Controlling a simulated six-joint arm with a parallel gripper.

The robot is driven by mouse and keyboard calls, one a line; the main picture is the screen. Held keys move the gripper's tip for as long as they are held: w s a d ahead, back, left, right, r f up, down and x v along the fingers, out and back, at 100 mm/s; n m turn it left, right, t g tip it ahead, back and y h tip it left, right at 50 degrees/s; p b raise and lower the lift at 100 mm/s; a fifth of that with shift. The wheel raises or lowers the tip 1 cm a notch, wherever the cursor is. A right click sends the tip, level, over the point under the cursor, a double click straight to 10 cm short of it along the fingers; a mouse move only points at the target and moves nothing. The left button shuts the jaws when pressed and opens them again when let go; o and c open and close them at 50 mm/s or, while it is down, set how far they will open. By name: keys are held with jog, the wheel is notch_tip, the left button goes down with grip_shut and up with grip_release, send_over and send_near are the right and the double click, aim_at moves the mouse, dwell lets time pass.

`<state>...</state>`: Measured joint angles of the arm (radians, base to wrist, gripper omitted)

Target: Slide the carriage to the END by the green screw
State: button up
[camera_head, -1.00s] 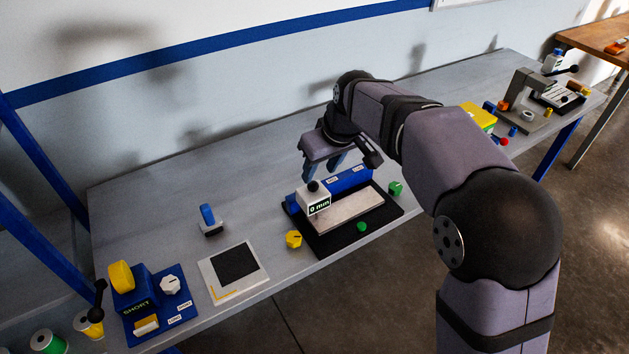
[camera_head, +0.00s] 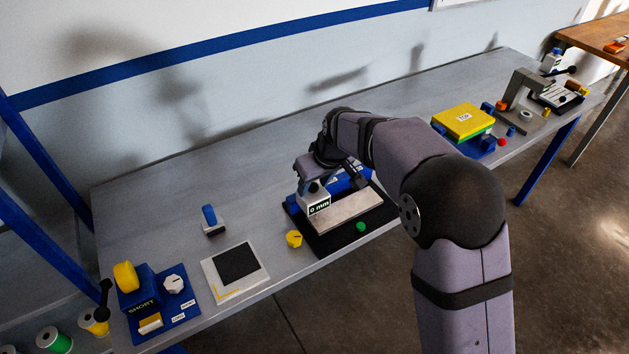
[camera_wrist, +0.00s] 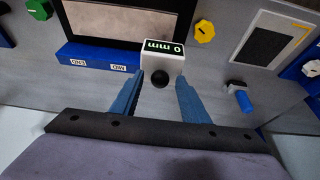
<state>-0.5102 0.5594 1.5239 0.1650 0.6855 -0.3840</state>
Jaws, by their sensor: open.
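The white carriage (camera_head: 317,204) reads "0 mm" and sits at the left end of the blue rail (camera_head: 352,183). It also shows in the wrist view (camera_wrist: 163,56), where its black knob (camera_wrist: 163,80) is visible. The rail's END label (camera_wrist: 79,63) and MID label (camera_wrist: 118,68) lie to the left of the carriage there.
A blue-handled tool (camera_head: 211,220) and a white-framed black pad (camera_head: 236,267) are further left. A yellow-topped box (camera_head: 464,121) stands right of my arm.

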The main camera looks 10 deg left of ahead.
grip_shut()
jog(key=w+d+p, duration=0.2)
jog(key=w+d, duration=1.1)
jog(key=shift+p, duration=0.4)
jog(key=shift+d+r, duration=0.1)
grip_release()
jog(key=shift+w, duration=0.1)
jog(key=b+v, duration=0.2)
jog(key=v, duration=0.5)
jog(key=shift+b, duration=0.35)
jog(key=shift+r, duration=0.1)
